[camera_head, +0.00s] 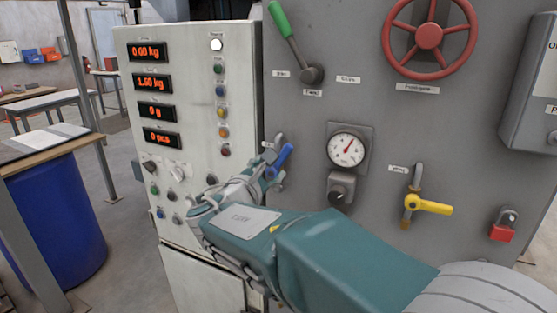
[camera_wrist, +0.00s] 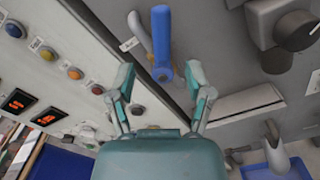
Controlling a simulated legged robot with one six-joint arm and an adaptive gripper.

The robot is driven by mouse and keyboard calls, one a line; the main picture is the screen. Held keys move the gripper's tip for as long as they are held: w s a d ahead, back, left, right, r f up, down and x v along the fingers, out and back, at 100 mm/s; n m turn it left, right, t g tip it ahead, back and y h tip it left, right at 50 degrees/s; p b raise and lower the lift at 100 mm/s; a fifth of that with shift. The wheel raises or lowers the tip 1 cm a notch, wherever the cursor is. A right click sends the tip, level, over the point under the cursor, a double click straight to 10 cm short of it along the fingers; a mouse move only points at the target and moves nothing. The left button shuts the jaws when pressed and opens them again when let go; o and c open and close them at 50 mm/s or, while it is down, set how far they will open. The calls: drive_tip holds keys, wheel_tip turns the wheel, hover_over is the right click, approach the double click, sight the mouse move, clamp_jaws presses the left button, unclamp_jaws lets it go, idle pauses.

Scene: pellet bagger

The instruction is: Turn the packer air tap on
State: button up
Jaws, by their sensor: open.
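A blue-handled tap (camera_head: 281,160) sits on the grey panel, left of the round gauge, partly hidden by my gripper. Its small label is too blurred to read. My gripper (camera_wrist: 160,82) is open, with one finger on each side of the lever's line and the lever end just ahead of the fingertips. No contact shows. In the head view my gripper (camera_head: 268,168) is right at the tap. A yellow-handled tap (camera_head: 430,206) is farther right, its lever sideways.
A gauge (camera_head: 346,148) and black knob (camera_head: 341,188) are right of the blue tap. A red handwheel (camera_head: 429,37) and green lever (camera_head: 281,20) are above. A white control cabinet (camera_head: 190,60) with buttons stands left. A red padlock (camera_head: 503,225) hangs right.

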sight(280, 161)
drive_tip(key=v, duration=0.5)
drive_tip(key=shift+w, duration=0.1)
drive_tip(key=shift+d+f+n, duration=0.1)
drive_tip(key=shift+d+n, duration=0.05)
drive_tip(key=shift+n, duration=0.25)
drive_tip(key=c, duration=0.9)
drive_tip(key=d+n, duration=0.1)
drive_tip(key=n, duration=0.1)
drive_tip(key=d+n, duration=0.1)
drive_tip(key=n, duration=0.2)
drive_tip(key=d+f+n+t+y, duration=0.1)
drive_tip(key=d+n, duration=0.1)
drive_tip(key=shift+s+n, duration=0.25)
drive_tip(key=shift+n, duration=0.05)
clamp_jaws()
drive_tip(key=s+d+f+n+t+y, duration=0.1)
drive_tip(key=s+d+f+n+y, duration=0.2)
drive_tip(key=n, duration=0.8)
drive_tip(key=w+r+n, duration=0.1)
drive_tip(key=w+r, duration=0.2)
drive_tip(key=w, duration=0.9)
drive_tip(key=shift+a, duration=0.5)
